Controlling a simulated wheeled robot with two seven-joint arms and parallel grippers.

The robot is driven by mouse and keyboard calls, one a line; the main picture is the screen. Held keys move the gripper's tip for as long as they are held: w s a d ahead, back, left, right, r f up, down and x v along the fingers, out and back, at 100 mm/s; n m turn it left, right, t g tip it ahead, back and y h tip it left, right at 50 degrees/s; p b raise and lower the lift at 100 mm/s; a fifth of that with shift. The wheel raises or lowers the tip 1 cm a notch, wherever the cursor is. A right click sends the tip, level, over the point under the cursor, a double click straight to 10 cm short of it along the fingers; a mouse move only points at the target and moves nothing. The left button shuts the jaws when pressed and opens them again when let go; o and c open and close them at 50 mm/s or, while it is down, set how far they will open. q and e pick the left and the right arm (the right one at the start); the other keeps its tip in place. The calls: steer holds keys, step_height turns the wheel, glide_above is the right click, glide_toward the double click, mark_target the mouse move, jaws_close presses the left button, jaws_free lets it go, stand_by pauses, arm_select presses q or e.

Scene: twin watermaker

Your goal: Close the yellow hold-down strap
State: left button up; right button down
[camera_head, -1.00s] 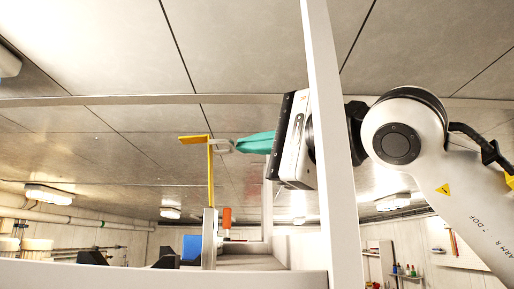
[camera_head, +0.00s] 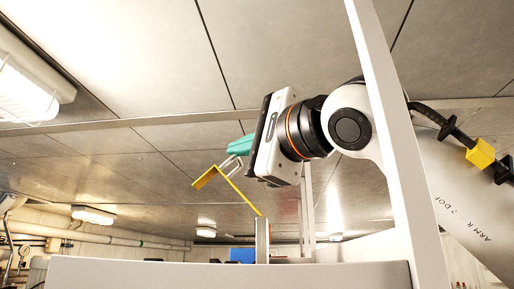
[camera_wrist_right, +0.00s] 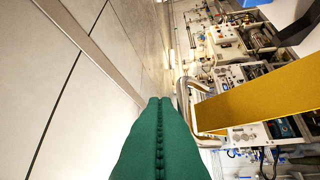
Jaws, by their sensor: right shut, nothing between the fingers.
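The yellow hold-down strap (camera_head: 240,195) rises from the top of a pale post and leans to the left in the head view, its bent end up. A grey metal loop (camera_head: 231,163) shows at its upper end, just below my right fingertips. My right gripper (camera_head: 238,147) has teal fingers and is shut and empty. In the right wrist view the fingers (camera_wrist_right: 160,105) are pressed together, the loop (camera_wrist_right: 187,105) is close along their right side, and the strap (camera_wrist_right: 265,95) stretches off to the right. I cannot tell whether fingers and loop touch. My left gripper is not in view.
A pale upright frame bar (camera_head: 385,140) stands in front of my right arm. A pale panel (camera_head: 220,273) spans the bottom of the head view. The wrist view shows equipment panels (camera_wrist_right: 245,75) beyond the strap. Open room lies left of the strap.

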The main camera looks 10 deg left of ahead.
steer(key=shift+a+f, duration=0.15)
steer(key=shift+a, duration=0.25)
steer(key=shift+a+f, duration=0.1)
steer(key=shift+a, duration=0.2)
steer(key=shift+a+f, duration=0.2)
steer(key=shift+a, duration=0.2)
steer(key=shift+a+p, duration=0.2)
steer(key=shift+p, duration=0.15)
steer(key=shift+a+f+n+g+h+p, duration=0.45)
steer(key=shift+a+n+g+p, duration=0.2)
steer(key=shift+n, duration=0.15)
steer(key=shift+a+f+p, duration=0.15)
steer(key=shift+f+p, duration=0.05)
steer(key=shift+p, duration=0.15)
steer(key=shift+a+f+n+g+h+p, duration=0.45)
steer(key=shift+a+f+n+h+p, duration=0.15)
steer(key=shift+n+p, duration=0.4)
stand_by(1.2)
